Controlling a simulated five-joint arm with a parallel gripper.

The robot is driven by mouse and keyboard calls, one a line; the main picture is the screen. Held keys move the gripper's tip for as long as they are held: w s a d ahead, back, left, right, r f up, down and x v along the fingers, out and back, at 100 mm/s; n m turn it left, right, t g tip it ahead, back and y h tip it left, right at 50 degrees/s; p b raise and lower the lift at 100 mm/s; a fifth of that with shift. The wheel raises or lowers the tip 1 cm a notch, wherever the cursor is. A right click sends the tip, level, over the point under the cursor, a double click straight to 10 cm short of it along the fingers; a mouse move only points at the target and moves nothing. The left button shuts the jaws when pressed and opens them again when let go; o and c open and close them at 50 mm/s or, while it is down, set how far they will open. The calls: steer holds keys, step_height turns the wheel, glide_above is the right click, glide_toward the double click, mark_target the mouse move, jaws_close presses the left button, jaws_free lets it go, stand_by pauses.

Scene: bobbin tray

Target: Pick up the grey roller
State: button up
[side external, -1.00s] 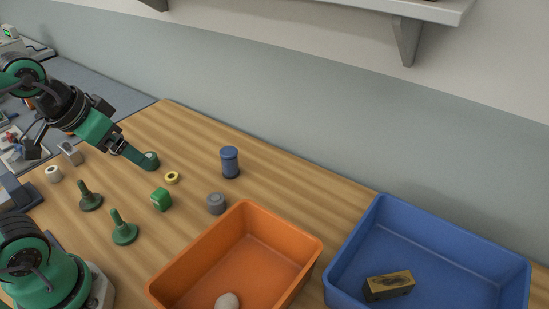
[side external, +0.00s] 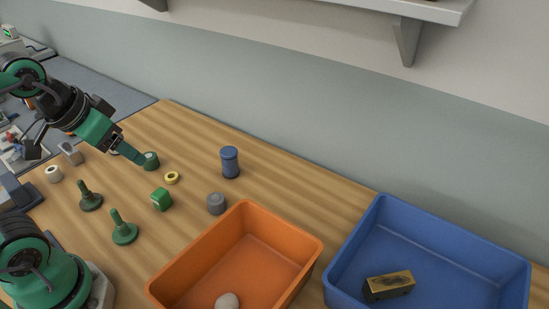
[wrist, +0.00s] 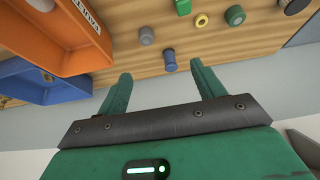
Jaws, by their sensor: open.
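The grey roller (side external: 216,203) is a short grey cylinder on the wooden table, just left of the orange bin's far corner in the side view. It also shows in the wrist view (wrist: 146,35), above and slightly left of the gap between my fingers. My gripper (side external: 140,159) is over the far left part of the table, well to the left of the roller, near a green roller (side external: 151,160). In the wrist view my gripper (wrist: 160,71) has its two green fingers spread with nothing between them.
A blue spool (side external: 230,162), a yellow ring (side external: 172,178) and a green block (side external: 161,199) stand around the roller. Two green pegs (side external: 124,230) stand nearer my base. The orange bin (side external: 180,268) holds a pale stone; the blue bin (side external: 450,246) holds a wooden block.

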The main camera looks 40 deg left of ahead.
steer(key=shift+w, duration=0.15)
steer(key=n+g, duration=0.3)
steer(key=g, duration=0.2)
glide_above(216, 197)
step_height(216, 197, down, 16)
steer(key=shift+r, duration=0.15)
steer(key=shift+d+f+g, duration=0.1)
steer(key=shift+f+g, duration=0.2)
steer(key=shift+f, duration=0.05)
steer(key=shift+f, duration=1.3)
